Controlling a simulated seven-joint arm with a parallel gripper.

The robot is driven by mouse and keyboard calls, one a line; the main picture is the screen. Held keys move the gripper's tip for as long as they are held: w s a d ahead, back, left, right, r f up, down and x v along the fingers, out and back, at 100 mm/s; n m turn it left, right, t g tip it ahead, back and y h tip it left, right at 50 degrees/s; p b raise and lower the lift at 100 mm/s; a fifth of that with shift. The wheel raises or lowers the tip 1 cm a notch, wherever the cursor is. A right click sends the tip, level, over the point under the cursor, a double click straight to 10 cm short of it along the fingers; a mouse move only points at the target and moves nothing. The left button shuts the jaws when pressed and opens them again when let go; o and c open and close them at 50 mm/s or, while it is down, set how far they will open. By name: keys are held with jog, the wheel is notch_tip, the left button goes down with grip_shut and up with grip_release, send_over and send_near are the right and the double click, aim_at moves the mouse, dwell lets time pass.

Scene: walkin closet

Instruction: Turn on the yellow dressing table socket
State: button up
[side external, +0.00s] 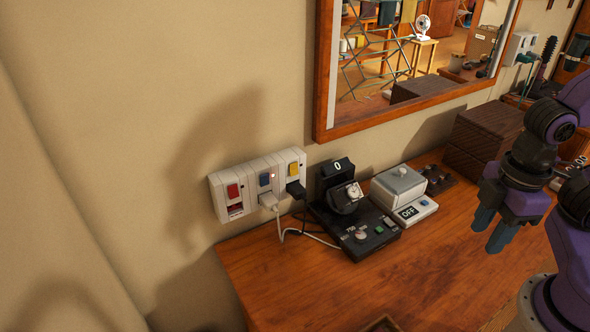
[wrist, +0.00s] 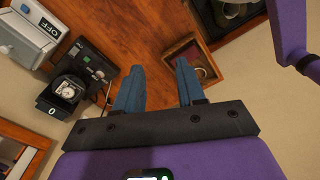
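A white socket strip (side external: 257,182) is on the wall at the back left of the dressing table. Its rightmost socket has a yellow switch (side external: 293,169), with a black plug (side external: 296,188) in it just below. I cannot tell from this view which way the yellow switch is tipped. My gripper (side external: 493,228) hangs over the right part of the table, fingers down, far to the right of the strip. In the wrist view my gripper (wrist: 159,88) has its two blue fingers apart with nothing between them. I cannot make out the strip in the wrist view.
Cables hang in front. A mirror (side external: 326,80) is above.

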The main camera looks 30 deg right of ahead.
jog(key=shift+w+a, duration=0.2)
jog(key=shift+w, duration=0.15)
jog(key=c, duration=0.5)
jog(key=w+a+n, duration=0.1)
jog(key=w+a, duration=0.1)
jog(key=w, duration=0.3)
jog(key=w+a+n+t, duration=0.1)
jog(key=w+a, duration=0.2)
jog(key=w, duration=0.3)
jog(key=w+a+r+t, duration=0.1)
jog(key=w+a, duration=0.2)
jog(key=w, duration=0.3)
jog(key=shift+a+n, duration=0.15)
jog(key=shift+n, duration=0.25)
grip_shut()
jog(key=w+a+n+t, duration=0.1)
jog(key=w+a+n, duration=0.1)
jog(key=w, duration=1.3)
jog(key=shift+w+a+f+n+t, duration=0.3)
jog(key=shift+f, duration=0.15)
